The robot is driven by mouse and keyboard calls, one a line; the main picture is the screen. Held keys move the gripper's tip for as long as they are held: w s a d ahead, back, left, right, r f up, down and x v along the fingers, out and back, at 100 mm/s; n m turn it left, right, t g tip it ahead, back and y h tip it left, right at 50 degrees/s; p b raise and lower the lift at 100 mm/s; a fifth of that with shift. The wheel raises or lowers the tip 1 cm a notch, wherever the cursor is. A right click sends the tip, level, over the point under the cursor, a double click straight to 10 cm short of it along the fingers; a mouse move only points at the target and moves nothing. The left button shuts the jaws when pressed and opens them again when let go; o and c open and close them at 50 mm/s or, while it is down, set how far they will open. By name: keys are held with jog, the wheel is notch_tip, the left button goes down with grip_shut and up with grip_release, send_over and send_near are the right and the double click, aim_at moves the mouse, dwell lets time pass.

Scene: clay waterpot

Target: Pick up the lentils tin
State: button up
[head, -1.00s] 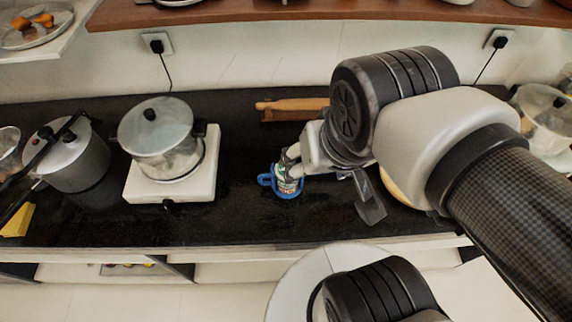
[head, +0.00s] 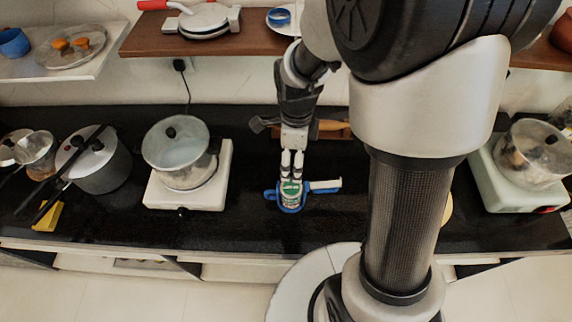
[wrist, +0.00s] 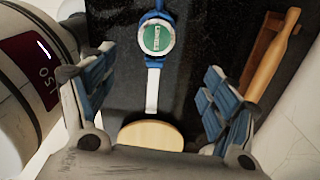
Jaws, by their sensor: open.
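The lentils tin (head: 290,188) has a round top with a green label and stands on the black counter. It also shows in the wrist view (wrist: 157,38), where its label faces the camera. A blue piece (head: 272,195) with a loop at its left lies around or against the tin; I cannot tell whether the tin sits inside it. A white strip (head: 325,186) reaches out to the right. My gripper (head: 291,170) is open, pointing down close behind the tin. In the wrist view the spread fingers (wrist: 158,92) have the tin beyond them, with no visible grip on it.
A wooden rolling pin (wrist: 272,55) lies behind my gripper. A round wooden piece (wrist: 150,135) shows near the fingers. A steel pot (head: 178,150) stands on a white stove (head: 215,188) to the left, with a pressure cooker (head: 95,165) farther left. The counter in front is mostly clear.

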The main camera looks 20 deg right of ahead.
jog(key=b, duration=0.3)
send_near(291, 187)
jog(key=f, duration=0.5)
jog(key=shift+w+d+f, duration=0.1)
jog(key=shift+w+d, duration=0.05)
jog(key=shift+d, duration=0.2)
jog(key=f, duration=0.1)
jog(key=f+b, duration=0.1)
jog(key=f, duration=0.1)
jog(key=f+b, duration=0.1)
jog(key=f, duration=0.1)
jog(key=shift+s+a+f, duration=0.15)
jog(key=shift+s+a, duration=0.05)
jog(key=shift+a, duration=0.1)
jog(key=shift+c, duration=0.5)
jog(key=c, duration=1.2)
